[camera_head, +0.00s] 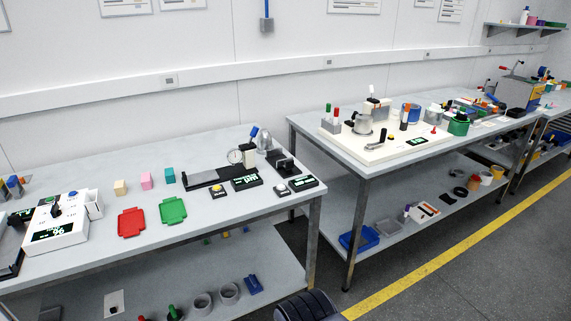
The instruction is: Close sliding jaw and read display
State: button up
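A long dark rail fixture (203,179) lies on the near table, with a small grey block on it. It may be the sliding-jaw device, but at this size I cannot tell how far its jaw stands open. A black display (246,183) with pale characters sits beside its right end; the characters are too small to read surely. A smaller display (303,184) lies further right, near the table's right end. A black block-like device (284,165) stands behind it. My gripper is not in view.
A second table (365,173) stands to the right across a gap.

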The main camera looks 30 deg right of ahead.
aim_at(287, 163)
jog(key=i+l, duration=0.95)
jog(key=i, duration=0.2)
jog(key=z, duration=0.05)
